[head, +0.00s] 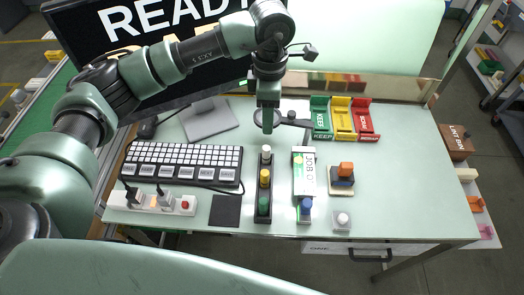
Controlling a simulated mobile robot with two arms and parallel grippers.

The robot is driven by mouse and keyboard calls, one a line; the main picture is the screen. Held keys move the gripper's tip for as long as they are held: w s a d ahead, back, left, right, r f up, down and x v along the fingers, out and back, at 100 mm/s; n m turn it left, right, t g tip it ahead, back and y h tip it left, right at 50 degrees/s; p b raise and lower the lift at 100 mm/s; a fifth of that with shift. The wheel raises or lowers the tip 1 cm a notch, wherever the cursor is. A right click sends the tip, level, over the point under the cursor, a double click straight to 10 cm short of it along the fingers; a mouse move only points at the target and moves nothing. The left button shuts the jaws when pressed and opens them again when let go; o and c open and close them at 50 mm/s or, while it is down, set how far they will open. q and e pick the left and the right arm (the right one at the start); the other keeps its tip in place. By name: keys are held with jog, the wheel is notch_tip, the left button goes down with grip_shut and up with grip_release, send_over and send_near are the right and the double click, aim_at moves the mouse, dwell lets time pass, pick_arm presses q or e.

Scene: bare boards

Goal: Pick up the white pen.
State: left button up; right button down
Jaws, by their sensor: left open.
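A short upright piece with a white top (266,150) stands at the far end of a narrow dark holder (264,217); it is the likeliest white pen, though its body is hidden. A yellow-topped piece (265,177) and a green-topped piece (263,203) stand in the same holder, nearer to me. My left gripper (267,127) points down just beyond and above the white top, open, with nothing seen between its fingers. It looks apart from the white top, but the height gap is hard to judge. My right gripper is not in view.
A keyboard (182,162) and a power strip (152,201) lie left of the holder. A white-and-green box (304,176) stands close on its right, then stacked blocks (342,180). Green, yellow and red trays (343,117) are behind. The table's right front (420,210) is clear.

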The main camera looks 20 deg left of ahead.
pick_arm(q)
jog(key=b, duration=0.5)
send_over(266, 147)
notch_tip(266, 147, down, 6)
jog(key=shift+w+f, duration=0.1)
jog(key=shift+w, duration=0.05)
jog(key=shift+f, duration=0.1)
jog(key=shift+d+f, duration=0.1)
jog(key=shift+f, duration=0.4)
jog(key=f, duration=0.1)
jog(key=f+p, duration=0.1)
jog(key=f, duration=0.1)
jog(key=f+p, duration=0.1)
jog(key=f, duration=0.1)
jog(key=shift+s+f, duration=0.25)
jog(key=shift+f+p, duration=0.3)
jog(key=shift+f, duration=0.2)
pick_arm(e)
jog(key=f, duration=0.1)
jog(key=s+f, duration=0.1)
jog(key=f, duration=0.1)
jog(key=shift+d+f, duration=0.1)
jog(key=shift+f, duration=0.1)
pick_arm(q)
grip_shut()
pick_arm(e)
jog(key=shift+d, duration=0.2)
